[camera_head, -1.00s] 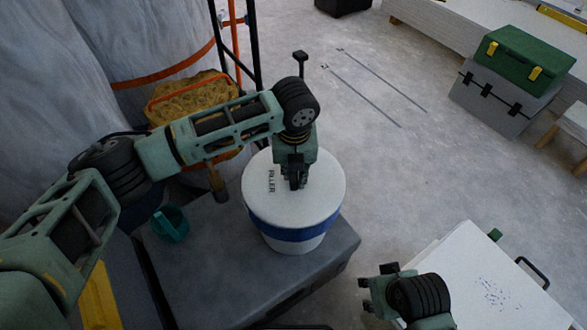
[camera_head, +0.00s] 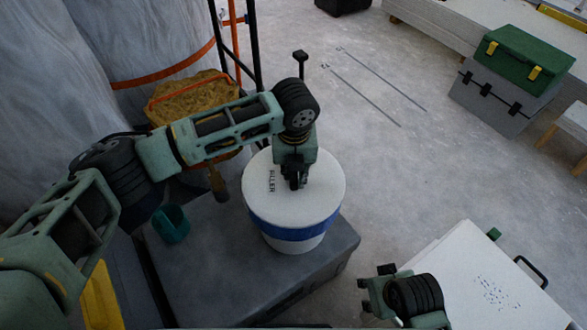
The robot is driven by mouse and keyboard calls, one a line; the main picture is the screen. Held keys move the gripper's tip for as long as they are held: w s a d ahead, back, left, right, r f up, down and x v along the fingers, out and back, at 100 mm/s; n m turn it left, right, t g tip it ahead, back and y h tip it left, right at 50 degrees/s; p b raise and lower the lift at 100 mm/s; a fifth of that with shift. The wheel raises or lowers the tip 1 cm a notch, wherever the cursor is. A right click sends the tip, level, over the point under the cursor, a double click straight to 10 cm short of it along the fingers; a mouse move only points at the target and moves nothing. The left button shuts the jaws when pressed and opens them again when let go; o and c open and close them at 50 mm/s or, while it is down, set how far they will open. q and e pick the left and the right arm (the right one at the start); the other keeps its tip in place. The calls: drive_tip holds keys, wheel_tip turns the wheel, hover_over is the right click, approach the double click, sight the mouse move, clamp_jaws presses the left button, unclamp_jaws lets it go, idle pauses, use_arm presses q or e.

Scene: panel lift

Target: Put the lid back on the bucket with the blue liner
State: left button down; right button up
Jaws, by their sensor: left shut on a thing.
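The bucket (camera_head: 292,246) is white with a blue band below its rim. It stands on a dark grey box. The white lid (camera_head: 320,190), lettered "FILLER", lies over the bucket's mouth. It looks level, but I cannot tell whether it is pressed fully down. My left gripper (camera_head: 294,184) points down onto the middle of the lid and is shut on it; my wrist hides the grip itself. My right gripper (camera_head: 368,288) is at the bottom right, apart from the bucket; its fingers are partly seen and their opening is unclear.
The dark grey box (camera_head: 200,280) carries the bucket and a teal cup (camera_head: 171,224). A white panel (camera_head: 480,285) with a black handle is at the lower right. A green toolbox (camera_head: 525,58) sits on a grey case (camera_head: 500,100). The floor right of the bucket is mostly clear.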

idle(0.4)
use_arm(q)
drive_tip(key=c, duration=1.9)
unclamp_jaws()
drive_tip(key=shift+c, duration=0.2)
drive_tip(key=o, duration=0.4)
drive_tip(key=o, duration=0.4)
drive_tip(key=shift+o, duration=0.3)
drive_tip(key=shift+r, duration=0.15)
